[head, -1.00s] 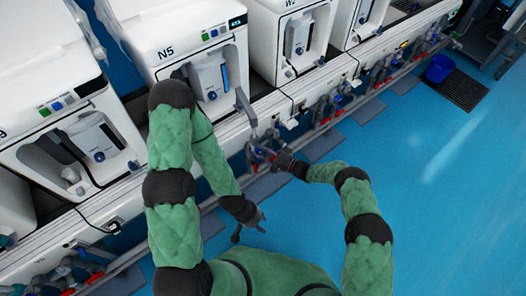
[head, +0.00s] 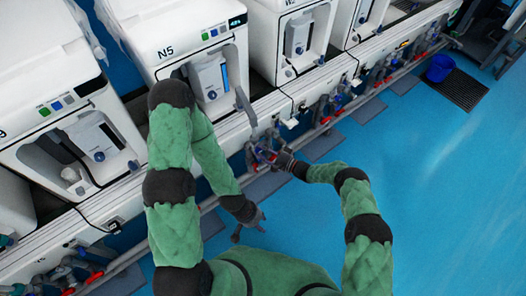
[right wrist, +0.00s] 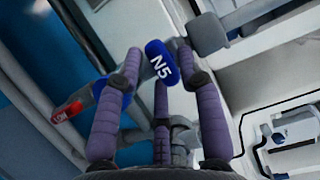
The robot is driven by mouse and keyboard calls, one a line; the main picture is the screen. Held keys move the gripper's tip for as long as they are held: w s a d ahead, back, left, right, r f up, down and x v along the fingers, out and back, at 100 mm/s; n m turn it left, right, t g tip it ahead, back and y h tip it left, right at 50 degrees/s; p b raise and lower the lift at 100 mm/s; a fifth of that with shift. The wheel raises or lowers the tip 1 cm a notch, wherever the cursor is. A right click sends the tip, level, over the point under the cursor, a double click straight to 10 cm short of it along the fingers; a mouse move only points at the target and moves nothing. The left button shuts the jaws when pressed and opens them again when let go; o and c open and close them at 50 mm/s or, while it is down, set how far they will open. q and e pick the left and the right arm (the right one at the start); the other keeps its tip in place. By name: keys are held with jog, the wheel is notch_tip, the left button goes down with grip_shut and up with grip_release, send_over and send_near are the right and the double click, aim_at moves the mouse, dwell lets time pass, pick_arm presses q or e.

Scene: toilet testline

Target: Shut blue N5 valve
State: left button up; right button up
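The blue N5 valve handle (right wrist: 162,65), labelled N5 in white, shows in the right wrist view between the fingertips of my right gripper (right wrist: 158,52). The fingers stand apart on either side of it; I cannot tell whether they touch it. In the head view my right gripper (head: 280,158) is at the valve cluster (head: 260,150) below the N5 unit (head: 200,60), and it partly hides the valves. My left gripper (head: 250,226) hangs over the floor with its fingers spread, empty and away from the valves.
A red-tagged valve handle (right wrist: 67,112) is close to the left of my right gripper. More valves (head: 330,105) line the pipe rail along the bench. The blue floor (head: 430,190) in front is clear. A blue bucket (head: 439,68) stands at the far right.

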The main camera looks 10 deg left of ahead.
jog(key=v, duration=1.2)
